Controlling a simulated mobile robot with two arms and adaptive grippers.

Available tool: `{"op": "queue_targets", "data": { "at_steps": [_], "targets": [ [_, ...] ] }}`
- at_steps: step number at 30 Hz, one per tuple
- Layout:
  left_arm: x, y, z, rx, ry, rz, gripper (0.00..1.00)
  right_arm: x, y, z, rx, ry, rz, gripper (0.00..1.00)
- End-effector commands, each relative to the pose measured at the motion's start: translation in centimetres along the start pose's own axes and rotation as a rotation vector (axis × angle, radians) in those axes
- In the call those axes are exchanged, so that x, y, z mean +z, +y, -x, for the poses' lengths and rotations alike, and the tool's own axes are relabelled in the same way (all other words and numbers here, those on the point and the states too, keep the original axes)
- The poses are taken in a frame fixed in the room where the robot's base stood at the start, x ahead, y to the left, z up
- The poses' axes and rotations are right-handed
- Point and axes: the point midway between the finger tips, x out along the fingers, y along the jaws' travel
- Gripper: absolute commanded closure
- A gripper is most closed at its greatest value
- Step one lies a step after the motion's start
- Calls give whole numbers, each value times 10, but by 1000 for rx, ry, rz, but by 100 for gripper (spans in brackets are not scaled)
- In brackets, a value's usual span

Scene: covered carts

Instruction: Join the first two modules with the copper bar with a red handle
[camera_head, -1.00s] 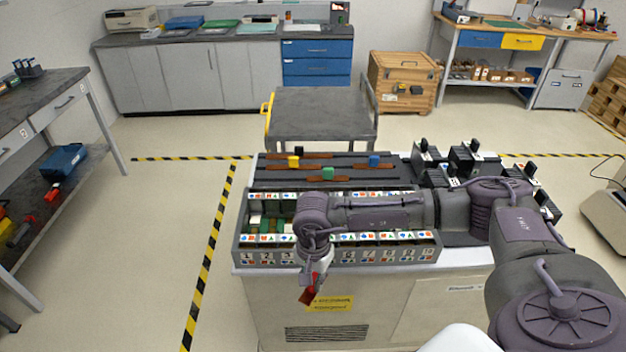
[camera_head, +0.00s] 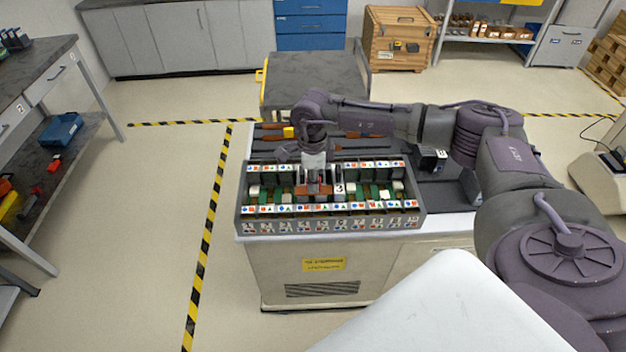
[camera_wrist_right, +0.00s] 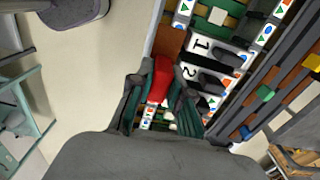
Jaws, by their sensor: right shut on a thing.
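My right gripper (camera_head: 314,178) hangs over the module rack (camera_head: 412,222) and also shows in the right wrist view (camera_wrist_right: 158,100). It is shut on the red handle (camera_wrist_right: 161,80); the copper bar itself is mostly hidden. In the right wrist view, black modules with white labels stand just beyond the handle: module 1 (camera_wrist_right: 203,46) and module 2 (camera_wrist_right: 190,72). A module labelled 3 (camera_head: 338,188) shows right of the gripper in the head view. I cannot tell whether the bar touches the modules. My left gripper is not in view.
A black module (camera_head: 432,158) stands on the cart to the right. My right arm crosses above the bars. The floor left of the cart is clear.

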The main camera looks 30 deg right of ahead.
Motion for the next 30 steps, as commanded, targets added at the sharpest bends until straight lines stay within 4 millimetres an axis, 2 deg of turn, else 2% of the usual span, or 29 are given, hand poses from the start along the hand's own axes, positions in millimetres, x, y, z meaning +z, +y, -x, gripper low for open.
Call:
{"op": "queue_targets", "data": {
  "at_steps": [30],
  "targets": [
    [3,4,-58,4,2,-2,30,2,0,-66,0,-2,2,100]
  ]
}}
